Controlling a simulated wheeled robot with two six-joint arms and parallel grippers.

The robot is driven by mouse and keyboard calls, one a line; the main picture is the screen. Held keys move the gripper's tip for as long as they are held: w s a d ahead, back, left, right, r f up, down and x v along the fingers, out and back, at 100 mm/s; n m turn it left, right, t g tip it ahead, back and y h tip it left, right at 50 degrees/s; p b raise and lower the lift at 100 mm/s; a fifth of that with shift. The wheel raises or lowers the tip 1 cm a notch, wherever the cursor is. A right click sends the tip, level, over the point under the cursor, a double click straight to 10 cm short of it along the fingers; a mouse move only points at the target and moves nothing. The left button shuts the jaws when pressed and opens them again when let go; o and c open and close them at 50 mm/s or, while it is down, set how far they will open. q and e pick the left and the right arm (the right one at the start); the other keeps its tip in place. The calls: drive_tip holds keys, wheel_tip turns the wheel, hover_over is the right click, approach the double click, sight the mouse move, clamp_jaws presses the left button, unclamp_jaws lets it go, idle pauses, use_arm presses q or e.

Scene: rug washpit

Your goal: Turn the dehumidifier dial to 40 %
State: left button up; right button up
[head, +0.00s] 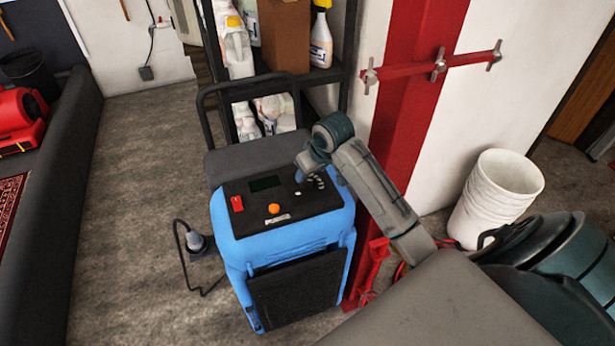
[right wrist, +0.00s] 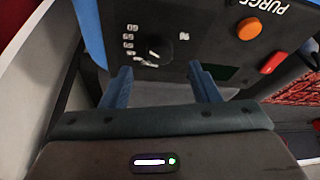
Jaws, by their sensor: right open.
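The blue dehumidifier (head: 290,243) stands upright on the floor with a black control panel (head: 248,213) on top. Its dark round dial (right wrist: 150,48) shows in the right wrist view, with small white marks at its left and a % sign at its right. I cannot read the numbers or the dial's setting. In the head view my gripper hides most of the dial. My right gripper (head: 310,172) is over the panel's right side. In the right wrist view its blue fingers (right wrist: 159,72) are apart and empty, with the dial between and beyond their tips. My left gripper is out of view.
An orange button (head: 274,208) and a red switch (head: 237,203) are on the same panel. A black handle frame (head: 203,110) rises behind it. A shelf with bottles (head: 320,40) and a red post (head: 412,75) stand close behind. White buckets (head: 497,195) stand at right.

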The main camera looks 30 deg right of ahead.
sight(307, 180)
drive_tip(key=shift+x, duration=2.5)
drive_tip(key=c, duration=1)
